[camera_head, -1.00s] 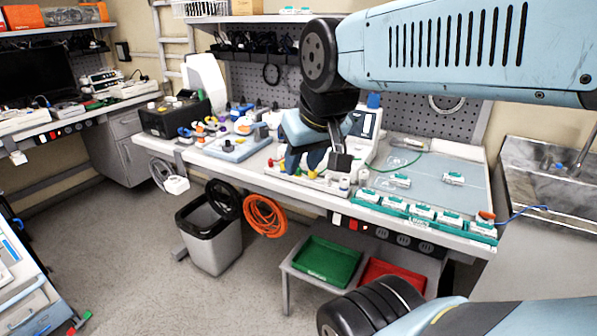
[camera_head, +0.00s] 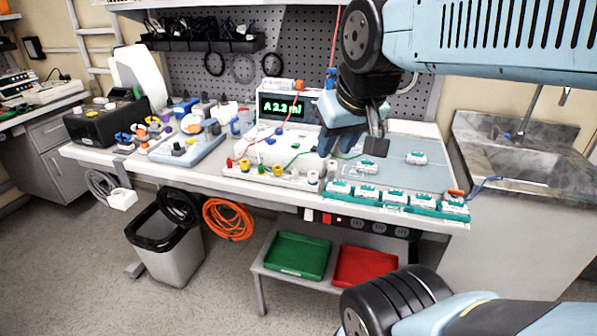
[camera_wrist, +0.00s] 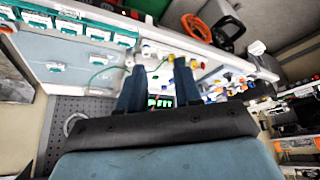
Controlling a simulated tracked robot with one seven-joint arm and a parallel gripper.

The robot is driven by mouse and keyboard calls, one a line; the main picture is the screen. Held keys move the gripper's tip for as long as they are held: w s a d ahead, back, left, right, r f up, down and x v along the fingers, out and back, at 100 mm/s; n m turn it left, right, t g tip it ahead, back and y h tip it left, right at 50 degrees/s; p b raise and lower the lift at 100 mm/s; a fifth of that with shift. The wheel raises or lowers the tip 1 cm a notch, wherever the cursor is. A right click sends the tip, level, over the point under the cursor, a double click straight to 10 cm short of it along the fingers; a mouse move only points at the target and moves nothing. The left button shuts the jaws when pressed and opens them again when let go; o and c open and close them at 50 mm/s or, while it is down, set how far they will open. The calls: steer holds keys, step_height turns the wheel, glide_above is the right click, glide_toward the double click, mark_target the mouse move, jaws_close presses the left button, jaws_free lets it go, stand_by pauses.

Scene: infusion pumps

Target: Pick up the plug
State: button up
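Several small coloured plugs or sockets line a white strip at the bench's front edge in the head view, including a red one (camera_head: 229,162) and a yellow one (camera_head: 245,165). I cannot tell which is the plug. My gripper (camera_head: 328,142) hangs above the bench, right of the pump display (camera_head: 283,106), which reads "A 2.2 ml". In the wrist view my gripper (camera_wrist: 160,68) is open, with two blue fingers apart and nothing held between them. Yellow pieces (camera_wrist: 194,65) show beyond the right finger. A red cable (camera_head: 335,45) hangs behind the gripper.
A row of teal-and-white modules (camera_head: 395,199) lines the front right of the bench, with an orange piece (camera_head: 455,193) and blue cable at its end. A green bin (camera_head: 297,256) and red bin (camera_head: 365,266) sit below. A sink (camera_head: 520,145) is at right.

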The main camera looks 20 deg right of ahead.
steer(key=shift+w+d, duration=0.1)
steer(key=shift+d, duration=0.2)
steer(key=m+g, duration=0.2)
steer(key=g, duration=0.4)
glide_above(295, 171)
step_height(295, 171, down, 10)
steer(key=f, duration=0.8)
steer(key=shift+a+f, duration=0.15)
steer(key=shift+a, duration=0.1)
steer(key=shift+d+f, duration=0.15)
steer(key=shift+f, duration=1.2)
steer(key=shift+d+f, duration=0.1)
steer(key=shift+f, duration=1.25)
